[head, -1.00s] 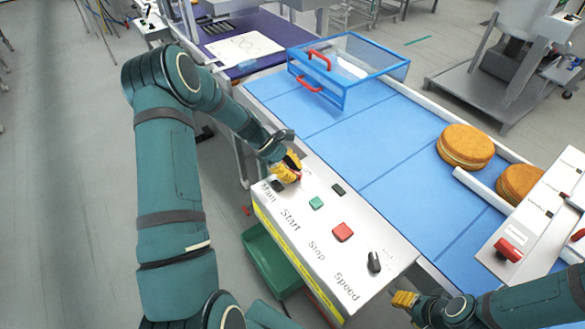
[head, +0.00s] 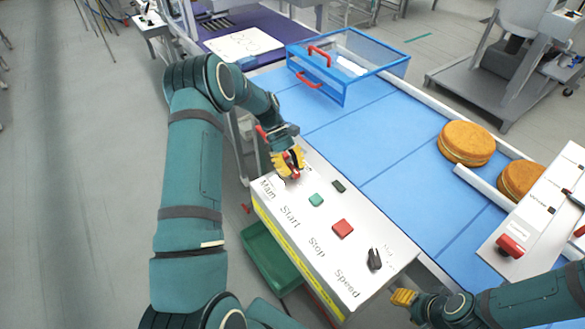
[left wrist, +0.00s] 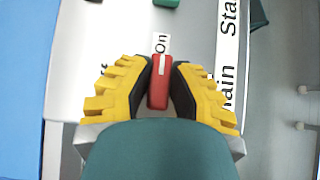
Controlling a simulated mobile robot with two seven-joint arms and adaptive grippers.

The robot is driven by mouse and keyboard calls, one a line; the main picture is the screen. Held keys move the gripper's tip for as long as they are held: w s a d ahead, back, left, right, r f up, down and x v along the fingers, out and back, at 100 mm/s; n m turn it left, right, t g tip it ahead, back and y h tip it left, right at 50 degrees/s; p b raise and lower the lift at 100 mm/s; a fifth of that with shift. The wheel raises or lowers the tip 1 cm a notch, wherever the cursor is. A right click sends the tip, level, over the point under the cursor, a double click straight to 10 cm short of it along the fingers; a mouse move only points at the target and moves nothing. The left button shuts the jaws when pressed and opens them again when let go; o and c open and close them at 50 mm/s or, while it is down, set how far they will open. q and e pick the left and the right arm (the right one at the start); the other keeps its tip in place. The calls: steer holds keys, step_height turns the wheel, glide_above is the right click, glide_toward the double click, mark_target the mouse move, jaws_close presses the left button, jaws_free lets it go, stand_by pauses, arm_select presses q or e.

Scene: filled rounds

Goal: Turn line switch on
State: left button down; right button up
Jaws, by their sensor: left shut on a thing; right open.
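The line switch is a red handle (left wrist: 159,88) on the white control panel (head: 318,262), above the word "Main". In the left wrist view the handle lies between the yellow fingers of my left gripper (left wrist: 160,84), which is shut on it. The handle's far end points at the "On" label (left wrist: 161,43). In the head view my left gripper (head: 289,164) covers much of the switch, and only a bit of red shows. My right gripper (head: 403,297) is open and empty beside the panel's lower right corner.
The panel also bears a green start button (head: 316,200), a red stop button (head: 343,228) and a black speed knob (head: 374,259). A blue conveyor (head: 390,170) runs behind, with cake rounds (head: 467,144) and a blue-framed guard (head: 345,68). A green bin (head: 268,258) stands below.

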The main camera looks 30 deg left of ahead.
stand_by(0.3)
arm_select(q)
steer(key=c, duration=0.9)
jaws_free()
steer(key=shift+d, duration=0.1)
steer(key=shift+o, duration=0.2)
steer(key=v, duration=1.2)
steer(key=shift+s+f, duration=0.1)
